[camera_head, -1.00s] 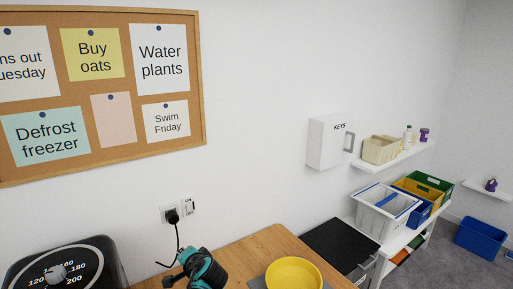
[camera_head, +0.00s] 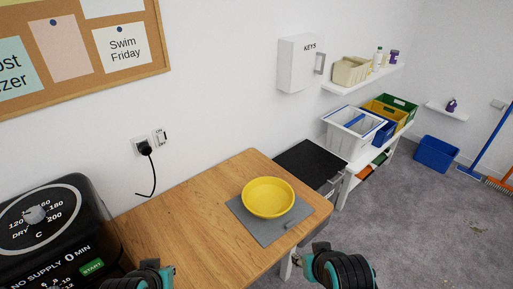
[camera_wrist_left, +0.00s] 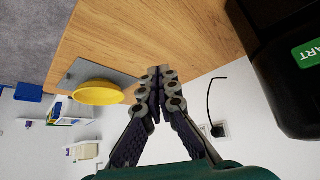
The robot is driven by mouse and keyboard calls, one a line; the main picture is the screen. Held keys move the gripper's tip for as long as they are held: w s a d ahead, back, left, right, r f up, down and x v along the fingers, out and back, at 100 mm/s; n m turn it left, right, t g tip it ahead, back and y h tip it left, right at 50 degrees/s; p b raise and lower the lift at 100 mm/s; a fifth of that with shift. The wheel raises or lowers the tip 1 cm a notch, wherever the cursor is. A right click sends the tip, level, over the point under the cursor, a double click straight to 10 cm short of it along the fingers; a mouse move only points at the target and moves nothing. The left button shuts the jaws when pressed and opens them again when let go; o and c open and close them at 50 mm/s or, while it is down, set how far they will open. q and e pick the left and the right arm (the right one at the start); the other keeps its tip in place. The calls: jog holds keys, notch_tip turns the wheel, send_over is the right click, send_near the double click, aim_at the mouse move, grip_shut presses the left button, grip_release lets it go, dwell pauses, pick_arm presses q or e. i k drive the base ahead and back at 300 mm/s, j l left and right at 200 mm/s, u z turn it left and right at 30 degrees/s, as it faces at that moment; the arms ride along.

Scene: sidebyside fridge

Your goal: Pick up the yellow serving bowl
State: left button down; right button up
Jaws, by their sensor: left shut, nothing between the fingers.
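The yellow serving bowl (camera_head: 268,197) is upright on a grey mat (camera_head: 265,229) near the right end of the wooden table. The bowl also shows in the left wrist view (camera_wrist_left: 98,94), left of the fingers and apart from them. My left gripper (camera_wrist_left: 157,76) is shut and empty in the left wrist view. In the head view, part of my left gripper (camera_head: 150,277) shows at the bottom edge, left of the bowl. Part of my right gripper (camera_head: 325,268) shows at the bottom, in front and right of the bowl. Its fingertips are not clear.
A black appliance with a dial (camera_head: 45,225) stands at the table's left. A plug and cord (camera_head: 146,152) hang on the wall behind. The table (camera_head: 195,215) is clear between appliance and mat. Shelves with bins (camera_head: 352,132) stand beyond the table's right end.

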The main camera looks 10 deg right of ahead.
aim_at(268, 197)
jog(key=i+l+u, duration=0.15)
jog(key=l+u, duration=0.9)
jog(key=l, duration=0.25)
jog(key=i, duration=0.05)
